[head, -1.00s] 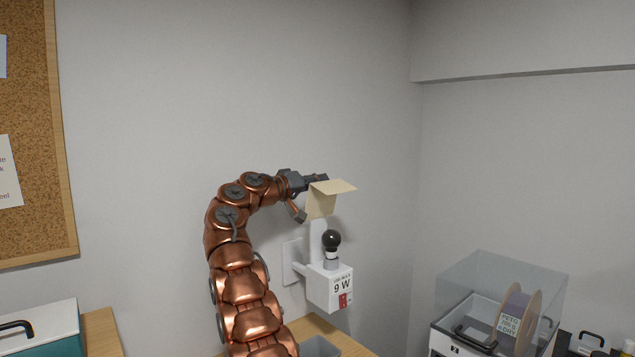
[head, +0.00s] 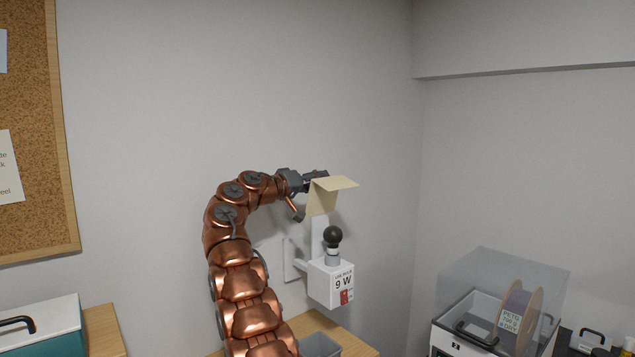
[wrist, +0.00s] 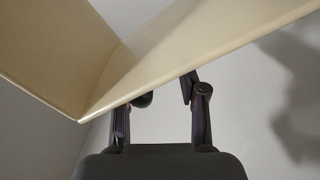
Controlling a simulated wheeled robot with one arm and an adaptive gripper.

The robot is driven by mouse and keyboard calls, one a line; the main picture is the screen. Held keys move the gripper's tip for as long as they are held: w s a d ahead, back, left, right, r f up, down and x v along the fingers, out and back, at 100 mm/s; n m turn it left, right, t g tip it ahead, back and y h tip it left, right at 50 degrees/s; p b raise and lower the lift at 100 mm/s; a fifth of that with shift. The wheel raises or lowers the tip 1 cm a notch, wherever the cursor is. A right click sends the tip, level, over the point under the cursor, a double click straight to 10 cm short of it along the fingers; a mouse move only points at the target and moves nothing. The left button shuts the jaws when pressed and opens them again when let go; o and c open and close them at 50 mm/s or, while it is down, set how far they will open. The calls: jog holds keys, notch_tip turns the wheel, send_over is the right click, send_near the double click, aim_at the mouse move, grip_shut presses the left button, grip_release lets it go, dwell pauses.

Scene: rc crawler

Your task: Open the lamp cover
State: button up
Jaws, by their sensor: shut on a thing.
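The lamp cover (head: 320,200) is a cream, bent sheet with a flat top flap and a hanging panel. It is raised above the dark round bulb (head: 333,236) of the white wall lamp (head: 325,285), whose box reads "9 W". My gripper (head: 317,176) is at the cover's upper left edge, shut on the cover. In the wrist view the cover (wrist: 170,50) fills the top and hides part of the left fingertip of my gripper (wrist: 165,97). The exact contact is partly hidden.
A wooden desk (head: 345,340) with a grey bin (head: 320,346) is below the lamp. A clear-lidded printer (head: 500,275) with a filament spool (head: 520,310) stands at the right. A cork board (head: 40,150) hangs at the left. The wall around the lamp is clear.

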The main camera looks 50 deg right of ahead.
jog(key=shift+s+d+r, duration=0.1)
jog(key=shift+s+d, duration=0.1)
jog(key=shift+d, duration=0.05)
jog(key=shift+a, duration=0.15)
jog(key=w+a, duration=0.1)
jog(key=a, duration=1)
jog(key=shift+w+a, duration=0.2)
jog(key=shift+a, duration=0.15)
dwell(0.7)
